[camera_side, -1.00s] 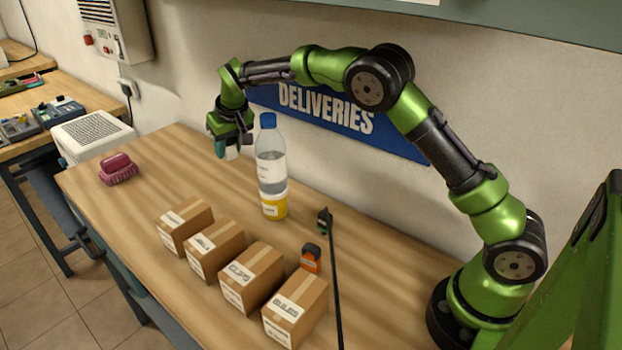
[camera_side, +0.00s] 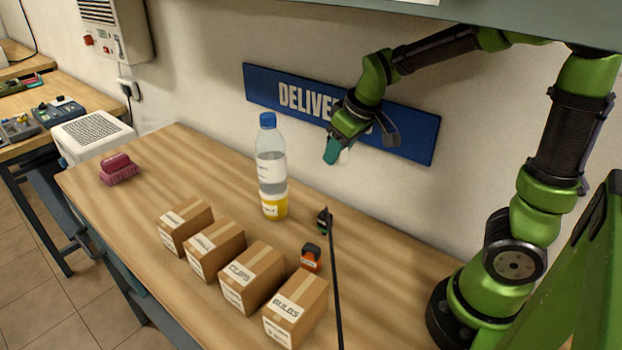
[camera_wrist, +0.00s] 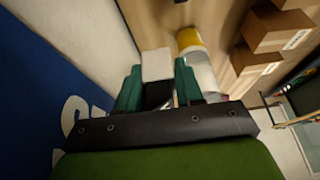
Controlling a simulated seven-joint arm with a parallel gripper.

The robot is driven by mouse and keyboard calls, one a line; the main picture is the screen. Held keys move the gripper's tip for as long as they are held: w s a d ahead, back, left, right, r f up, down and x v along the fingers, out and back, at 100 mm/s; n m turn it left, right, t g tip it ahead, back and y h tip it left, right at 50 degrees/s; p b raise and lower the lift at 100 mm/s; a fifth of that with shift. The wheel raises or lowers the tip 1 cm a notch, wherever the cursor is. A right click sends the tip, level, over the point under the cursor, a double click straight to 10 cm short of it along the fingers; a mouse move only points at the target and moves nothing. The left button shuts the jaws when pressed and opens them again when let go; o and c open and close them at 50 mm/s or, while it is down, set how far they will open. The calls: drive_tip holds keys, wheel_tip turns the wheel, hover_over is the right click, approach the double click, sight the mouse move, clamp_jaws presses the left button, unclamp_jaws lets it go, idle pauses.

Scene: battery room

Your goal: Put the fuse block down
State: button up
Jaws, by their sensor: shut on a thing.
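The fuse block (camera_wrist: 157,65) is a small white block in the wrist view, between the two teal fingers of my gripper (camera_wrist: 157,82). My gripper is shut on it. In the side view my gripper (camera_side: 337,152) hangs in the air in front of the blue sign, above the back of the bench and to the right of the bottle. Only a small pale part of the block shows beside the teal finger there; the rest is hidden.
A water bottle (camera_side: 271,172) with a yellow base stands on the wooden bench (camera_side: 150,200). Several labelled cardboard boxes (camera_side: 252,276) line the front edge. An orange-black item (camera_side: 311,258) and a thin black pole (camera_side: 335,280) are right. A maroon object (camera_side: 118,169) lies left.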

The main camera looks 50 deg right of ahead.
wheel_tip(320, 180, down, 4)
drive_tip(key=s+m+h, duration=0.2)
drive_tip(key=m, duration=0.2)
drive_tip(key=m+g+y, duration=0.2)
drive_tip(key=m+g, duration=0.7)
drive_tip(key=m, duration=2.3)
hover_over(393, 248)
drive_tip(key=w, duration=0.1)
wheel_tip(393, 248, down, 6)
drive_tip(key=shift+w+f, duration=0.2)
drive_tip(key=shift+f, duration=3.45)
drive_tip(key=shift+f, duration=0.15)
drive_tip(key=o, duration=1.1)
